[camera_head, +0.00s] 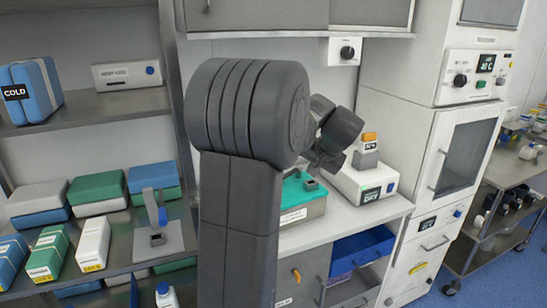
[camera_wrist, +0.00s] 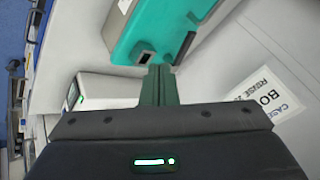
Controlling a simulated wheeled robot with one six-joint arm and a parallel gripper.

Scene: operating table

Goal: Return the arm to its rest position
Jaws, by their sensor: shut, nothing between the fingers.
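My arm (camera_head: 243,140) rises in front of the counter in the head view, with its upper part bent over toward the right. Its dark wrist links (camera_head: 338,132) show beyond it, above the counter; the fingertips cannot be made out there. In the wrist view my gripper (camera_wrist: 158,72) shows its two dark green fingers together, shut and empty. They point toward a teal box (camera_wrist: 165,28), with a dark square fitting close to the fingertips. I cannot tell whether they touch.
The teal-topped box (camera_head: 301,194) stands on the counter (camera_head: 345,222), beside a white device (camera_head: 362,183) with a display. Shelves with boxes (camera_head: 97,190) stand left; a white cabinet (camera_head: 458,155) and a cart (camera_head: 505,195) stand right.

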